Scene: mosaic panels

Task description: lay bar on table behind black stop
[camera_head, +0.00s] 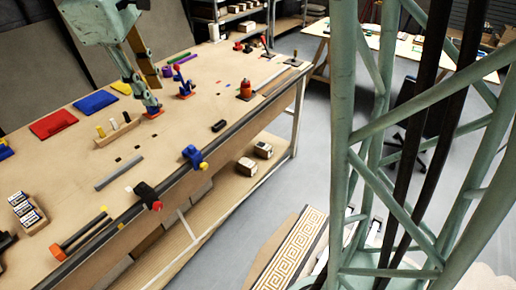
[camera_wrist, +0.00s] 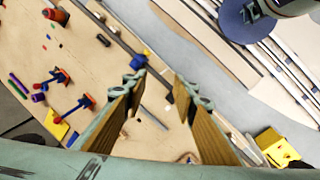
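A thin grey bar (camera_head: 119,172) lies flat on the wooden table (camera_head: 75,185), a little in from the front edge. A black stop (camera_head: 148,196) with a red knob sits on the front edge, nearer the viewer than the bar and apart from it. My gripper (camera_head: 152,96) is above the table, beyond the bar in the head view. In the wrist view my gripper (camera_wrist: 162,74) is open and empty, its wood-faced fingers spread. A grey strip, apparently the bar (camera_wrist: 153,117), shows between the fingers.
A blue stop (camera_head: 192,155) with a yellow knob sits on the same edge. A wooden block with pegs (camera_head: 117,130) stands behind the bar. A hammer (camera_head: 82,234) and a box of small packs (camera_head: 29,214) lie at the left. The table around the bar is mostly clear.

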